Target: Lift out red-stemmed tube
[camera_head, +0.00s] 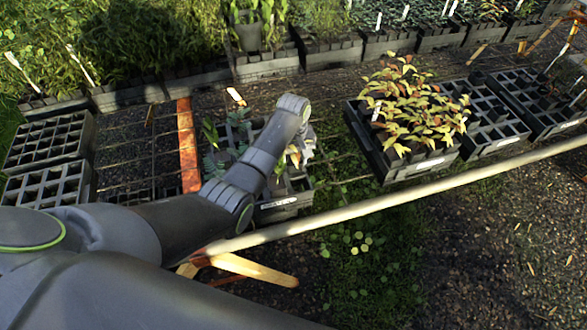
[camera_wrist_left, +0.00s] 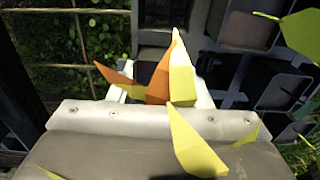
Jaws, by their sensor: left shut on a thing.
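My left gripper (camera_head: 300,152) is over a black tube tray (camera_head: 285,202) in the middle of the head view, mostly hidden by my arm. In the left wrist view, my left gripper (camera_wrist_left: 165,95) is shut on a plant with yellow and orange leaves (camera_wrist_left: 182,75), which stand up around the pale fingertips. Pale leaves (camera_head: 281,165) also show beside the gripper in the head view. The stem's colour and the tube below are hidden, so I cannot tell whether the tube is clear of its cell. My right gripper is not in view.
Dark, open tray cells (camera_wrist_left: 245,80) lie beyond the fingers. Blue-green plants (camera_head: 222,163) stand left of my wrist. A tray of yellow-leaved plants (camera_head: 408,105) stands to the right. A long pale rail (camera_head: 420,193) crosses in front of the trays. Empty trays (camera_head: 50,140) are at the left.

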